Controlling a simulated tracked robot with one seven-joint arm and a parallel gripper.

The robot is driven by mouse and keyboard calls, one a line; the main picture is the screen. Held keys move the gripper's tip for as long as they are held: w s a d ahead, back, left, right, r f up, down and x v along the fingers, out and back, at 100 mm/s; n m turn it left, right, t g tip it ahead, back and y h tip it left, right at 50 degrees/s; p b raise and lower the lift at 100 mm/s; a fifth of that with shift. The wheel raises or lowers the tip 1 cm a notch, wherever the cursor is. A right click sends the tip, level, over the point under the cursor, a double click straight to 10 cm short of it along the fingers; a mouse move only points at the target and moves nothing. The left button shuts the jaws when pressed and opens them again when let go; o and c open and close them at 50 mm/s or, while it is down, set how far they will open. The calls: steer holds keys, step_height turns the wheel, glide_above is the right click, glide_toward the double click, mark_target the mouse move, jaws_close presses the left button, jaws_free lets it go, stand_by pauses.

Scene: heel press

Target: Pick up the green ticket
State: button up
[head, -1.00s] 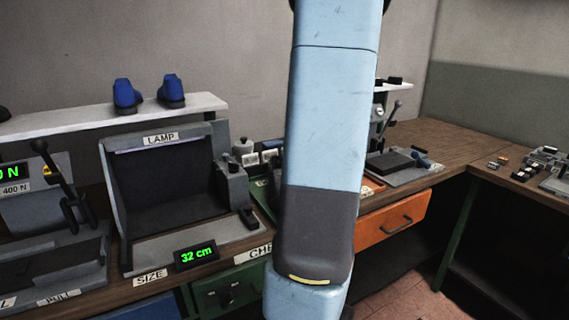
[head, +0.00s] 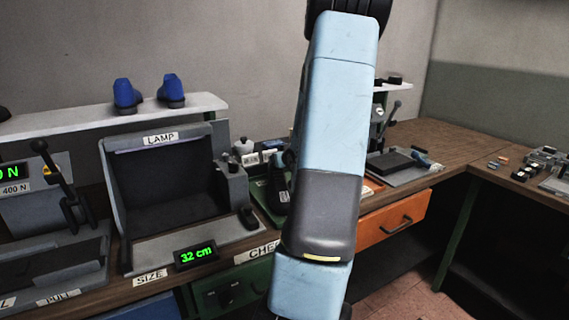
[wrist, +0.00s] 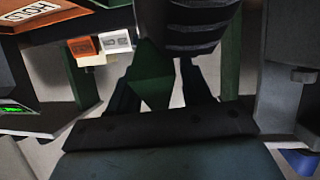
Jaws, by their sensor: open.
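I cannot make out the green ticket for certain in either view. In the wrist view my gripper (wrist: 158,72) is open, its dark fingers pointing up the picture from the palm bar. A green faceted shape (wrist: 152,78) shows between the fingers; I cannot tell whether it is a ticket or part of the bench fittings. It does not look gripped. A dark ridged thing (wrist: 188,22) lies just beyond the fingers. In the head view my blue arm crosses the middle and hides part of the bench; the gripper itself is not visible there.
A dark upright object (head: 279,188) stands beside my arm. The orange drawer (head: 395,225) is right. The wrist view shows a HOLD label (wrist: 30,12) and small cards (wrist: 115,41).

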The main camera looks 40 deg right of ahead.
steer(key=shift+w+d+f, duration=0.1)
steer(key=shift+w+f, duration=0.05)
steer(key=shift+w, duration=0.2)
jaws_close()
